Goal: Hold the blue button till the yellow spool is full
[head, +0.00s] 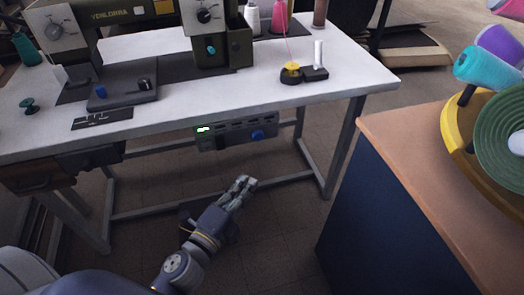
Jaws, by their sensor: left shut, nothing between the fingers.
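The yellow spool (291,66) sits on a small black winder (292,77) near the right end of the white table. A thin pink thread runs down to it from a pink cone (279,14). How full the spool is cannot be made out. A round blue button (257,135) is on the front of a grey control panel (226,136) under the table's front edge. My left gripper (247,182) is shut and empty, below the button in the picture and apart from it. My right gripper is out of view.
A dark green sewing machine (119,14) stands on the white table (345,83). A green light (203,129) shows on the panel. A wood-topped blue cabinet (415,170) with spools stands at right. Table legs flank the open floor.

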